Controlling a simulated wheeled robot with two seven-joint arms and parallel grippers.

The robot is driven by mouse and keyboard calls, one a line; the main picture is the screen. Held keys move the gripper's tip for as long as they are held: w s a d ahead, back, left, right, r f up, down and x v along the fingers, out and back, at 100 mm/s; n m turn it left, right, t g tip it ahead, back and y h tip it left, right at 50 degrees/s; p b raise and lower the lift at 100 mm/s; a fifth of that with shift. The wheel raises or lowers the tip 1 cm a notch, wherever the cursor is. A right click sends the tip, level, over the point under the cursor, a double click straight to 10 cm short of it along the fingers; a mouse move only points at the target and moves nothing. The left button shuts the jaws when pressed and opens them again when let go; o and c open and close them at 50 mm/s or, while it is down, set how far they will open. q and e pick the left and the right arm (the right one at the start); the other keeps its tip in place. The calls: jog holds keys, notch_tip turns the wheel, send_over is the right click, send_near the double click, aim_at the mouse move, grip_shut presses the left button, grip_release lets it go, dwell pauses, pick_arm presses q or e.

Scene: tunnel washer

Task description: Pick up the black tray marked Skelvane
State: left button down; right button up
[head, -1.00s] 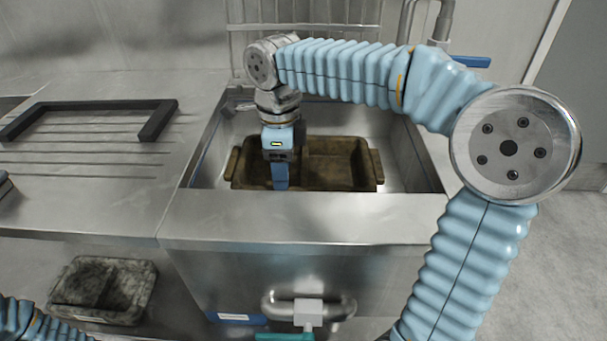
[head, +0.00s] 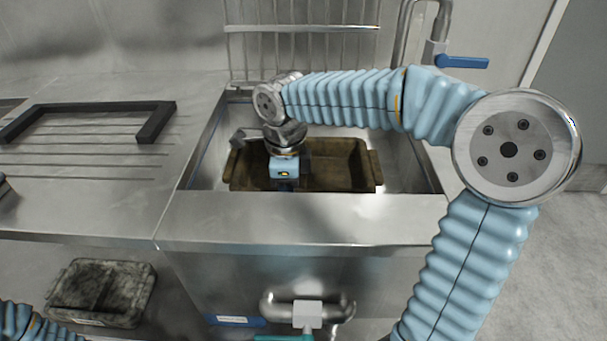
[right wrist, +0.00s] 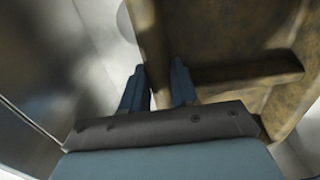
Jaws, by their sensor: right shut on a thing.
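A dark, grimy tray (head: 104,290) with a divider sits low at the left, below the counter. My left gripper is out of view.
The steel sink (head: 300,215) has a raised front rim and walls close around the tray. A black bracket-shaped frame (head: 90,106) lies on the ridged drainboard at left. A blue-handled tap (head: 460,61) and a wire rack (head: 300,30) stand behind.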

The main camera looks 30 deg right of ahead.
grip_shut()
